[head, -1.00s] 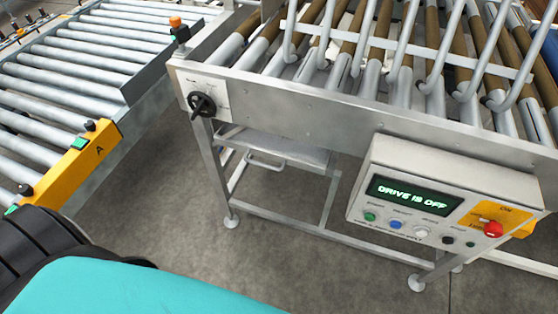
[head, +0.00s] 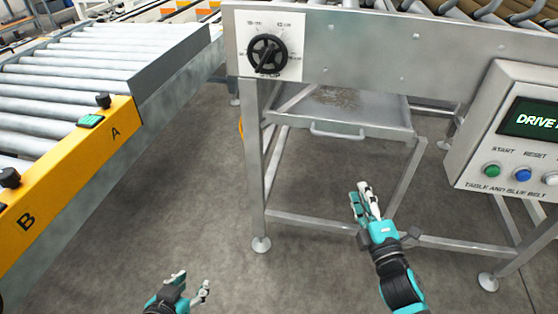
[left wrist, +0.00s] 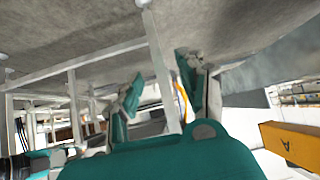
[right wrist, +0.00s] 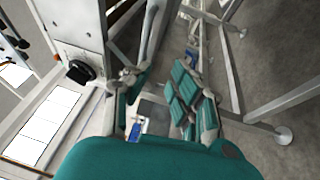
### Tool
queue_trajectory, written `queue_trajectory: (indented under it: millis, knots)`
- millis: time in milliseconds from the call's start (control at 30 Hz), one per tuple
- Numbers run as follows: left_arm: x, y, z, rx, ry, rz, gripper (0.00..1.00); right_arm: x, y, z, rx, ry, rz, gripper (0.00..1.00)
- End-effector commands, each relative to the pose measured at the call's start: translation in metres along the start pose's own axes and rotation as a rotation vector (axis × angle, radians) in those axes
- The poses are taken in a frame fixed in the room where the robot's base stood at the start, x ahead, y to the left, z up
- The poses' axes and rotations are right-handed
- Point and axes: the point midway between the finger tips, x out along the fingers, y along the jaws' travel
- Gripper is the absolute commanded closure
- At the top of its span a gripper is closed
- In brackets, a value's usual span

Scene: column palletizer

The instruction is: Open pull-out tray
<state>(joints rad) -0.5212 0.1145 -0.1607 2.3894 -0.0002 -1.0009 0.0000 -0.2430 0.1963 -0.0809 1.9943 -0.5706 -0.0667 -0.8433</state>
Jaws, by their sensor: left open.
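The pull-out tray (head: 350,108) is a grey metal tray under the roller table, with its front inside the table frame. Its bar handle (head: 338,133) faces me and nothing holds it. My right gripper (head: 362,192) appears in the head view below and slightly right of the handle, apart from it. Its fingers are spread and empty in the right wrist view (right wrist: 160,92). My left gripper (head: 194,284) is low in the head view, left of the table's front leg. Its fingers are apart and empty in the left wrist view (left wrist: 158,85).
A control box (head: 510,130) hangs at the right of the table. A black rotary knob (head: 267,52) sits above the left leg. The frame's lower crossbar (head: 320,224) runs near my right gripper. A roller conveyor with a yellow end (head: 85,150) stands left. The floor between is free.

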Motion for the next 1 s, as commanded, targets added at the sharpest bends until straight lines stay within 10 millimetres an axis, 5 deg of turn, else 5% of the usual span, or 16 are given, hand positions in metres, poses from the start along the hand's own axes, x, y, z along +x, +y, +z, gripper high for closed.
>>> queue_trajectory:
  millis: [267, 1000]
  knots:
    - [-0.013, 0.001, -0.014, 0.0, 0.051, 0.001, 0.6, 0.012, 0.024, -0.002, -0.065, 0.008, 0.069, 0.77]
    - [-0.017, 0.011, -0.09, 0.002, 0.463, 0.026, 0.6, 0.157, 0.03, -0.003, -0.06, 0.006, 0.064, 0.77]
